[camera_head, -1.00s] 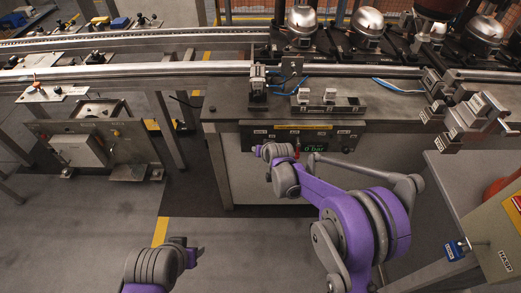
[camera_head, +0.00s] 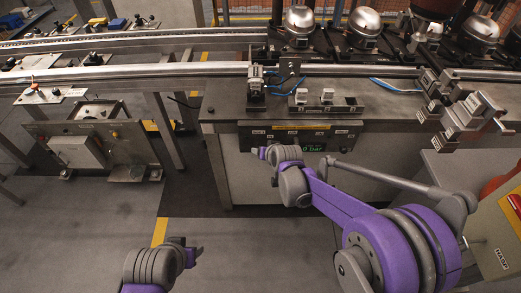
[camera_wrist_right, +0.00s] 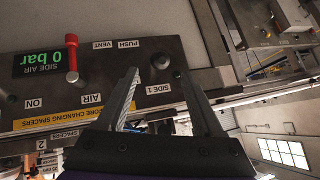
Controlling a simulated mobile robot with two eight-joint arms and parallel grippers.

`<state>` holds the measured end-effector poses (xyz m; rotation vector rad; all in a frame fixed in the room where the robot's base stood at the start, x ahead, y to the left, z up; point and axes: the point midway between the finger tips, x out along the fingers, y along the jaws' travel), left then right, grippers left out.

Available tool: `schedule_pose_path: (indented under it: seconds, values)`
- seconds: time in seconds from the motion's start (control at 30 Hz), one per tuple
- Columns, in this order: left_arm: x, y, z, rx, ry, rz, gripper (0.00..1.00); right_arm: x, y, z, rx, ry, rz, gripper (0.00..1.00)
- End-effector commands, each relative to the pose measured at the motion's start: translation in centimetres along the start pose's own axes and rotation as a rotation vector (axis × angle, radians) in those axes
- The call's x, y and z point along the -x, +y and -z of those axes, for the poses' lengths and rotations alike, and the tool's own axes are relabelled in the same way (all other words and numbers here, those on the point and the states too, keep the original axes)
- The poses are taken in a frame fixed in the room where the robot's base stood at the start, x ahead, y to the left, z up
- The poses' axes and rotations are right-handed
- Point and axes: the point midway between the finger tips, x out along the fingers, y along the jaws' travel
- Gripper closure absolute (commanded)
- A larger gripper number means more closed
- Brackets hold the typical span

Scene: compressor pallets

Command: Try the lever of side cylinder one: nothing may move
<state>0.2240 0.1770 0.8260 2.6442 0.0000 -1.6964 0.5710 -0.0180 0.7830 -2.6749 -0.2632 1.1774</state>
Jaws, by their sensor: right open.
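The control panel (camera_head: 345,139) sits on the front of the bench. In the right wrist view the panel (camera_wrist_right: 100,90) is close, with a "SIDE 1" label (camera_wrist_right: 158,88), a black round knob (camera_wrist_right: 160,61) near "PUSH VENT", and a red-handled lever (camera_wrist_right: 71,58) beside the "AIR" and "ON" labels. Its display (camera_wrist_right: 38,62) reads 0 bar. My right gripper (camera_wrist_right: 157,76) is open and empty, its fingers reaching toward the panel around the "SIDE 1" label; contact cannot be told. In the head view it (camera_head: 257,153) is at the panel's left end. My left gripper (camera_head: 195,252) hangs over the floor, away from the panel.
On the bench top stand a small fixture (camera_head: 257,90) and a rail with two white-topped blocks (camera_head: 326,104). Stepped metal blocks (camera_head: 462,118) are at its right. Compressors (camera_head: 366,25) stand behind on the conveyor.

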Motion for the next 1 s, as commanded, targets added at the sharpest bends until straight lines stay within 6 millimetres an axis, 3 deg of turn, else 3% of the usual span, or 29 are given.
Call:
schedule_pose_path:
  seconds: [0.1,0.27,0.87,1.0]
  values:
    - [0.2,0.0,0.1,0.000,0.001,0.000,0.50,2.0,0.0,0.0,-0.001,0.000,0.000,0.31]
    - [0.3,0.0,0.2,0.000,0.001,0.000,0.50,3.3,0.0,0.0,-0.001,0.000,0.000,0.31]
    - [0.3,0.0,0.2,0.000,0.001,0.000,0.50,3.7,0.0,0.0,0.000,-0.001,-0.001,0.31]
    - [1.1,0.0,0.6,0.000,0.004,0.000,0.50,6.7,0.8,0.2,0.008,-0.015,-0.020,0.31]
